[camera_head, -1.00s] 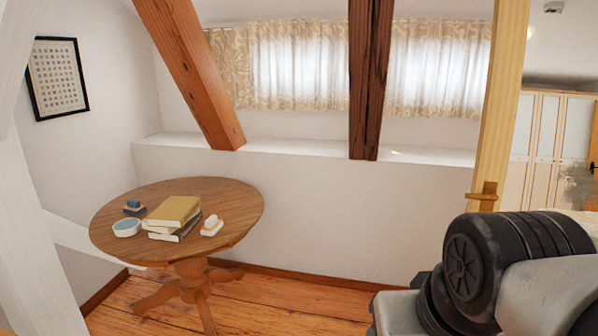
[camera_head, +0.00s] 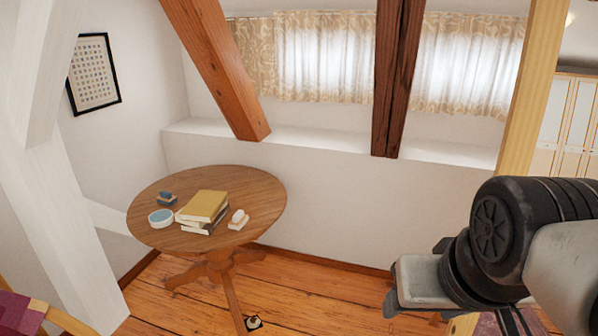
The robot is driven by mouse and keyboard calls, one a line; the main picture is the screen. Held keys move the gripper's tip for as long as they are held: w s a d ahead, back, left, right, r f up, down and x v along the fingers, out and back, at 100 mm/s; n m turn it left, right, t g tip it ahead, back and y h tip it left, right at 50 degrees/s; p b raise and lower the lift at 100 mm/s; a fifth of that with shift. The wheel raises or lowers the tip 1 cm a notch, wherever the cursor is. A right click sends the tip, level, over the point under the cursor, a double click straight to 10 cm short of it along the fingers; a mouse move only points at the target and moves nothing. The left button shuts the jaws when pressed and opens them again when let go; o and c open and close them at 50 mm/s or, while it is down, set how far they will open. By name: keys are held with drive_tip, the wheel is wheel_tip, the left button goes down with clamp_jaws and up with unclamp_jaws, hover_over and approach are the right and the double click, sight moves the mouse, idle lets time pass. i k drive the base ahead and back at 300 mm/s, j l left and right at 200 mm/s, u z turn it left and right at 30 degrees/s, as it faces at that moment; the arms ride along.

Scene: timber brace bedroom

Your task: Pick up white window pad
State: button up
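A small white pad (camera_head: 238,217) with a tan lower part lies on the round wooden table (camera_head: 262,192), just right of the stacked books.
Books (camera_head: 204,207) and a white and blue round dish (camera_head: 161,217) share the tabletop. A white post (camera_head: 50,170) stands at the left, and a timber brace (camera_head: 222,80) slants behind the table. A small object (camera_head: 253,322) lies on the floor. Wooden floor is clear right of the table.

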sight(238, 219)
drive_tip(key=u, duration=1.3)
drive_tip(key=i+l+z, duration=0.15)
drive_tip(key=i+z, duration=0.15)
drive_tip(key=i, duration=0.85)
drive_tip(key=i+j+z, duration=0.1)
drive_tip(key=i+z, duration=0.15)
drive_tip(key=i, duration=0.9)
